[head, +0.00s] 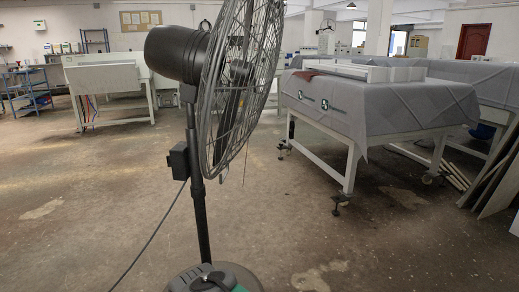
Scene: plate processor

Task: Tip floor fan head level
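A black floor fan stands close in front of me in the head view. Its motor housing (175,53) points left and its round wire cage (238,85) faces right. The cage leans, with its top farther right than its bottom, so the head looks tipped a little downward; the cage top is cut off by the picture edge. The head sits on a dark upright pole (198,200) with a small box (179,160) on its side. A dark and teal shape covers part of the rounded base at the bottom edge. I cannot make out my gripper.
A cable (150,238) runs from the box down to the floor at left. A grey-covered table (375,105) on wheeled legs stands at right, with boards leaning beside it. A white bench (105,78) stands behind at left. The concrete floor (70,200) at left is open.

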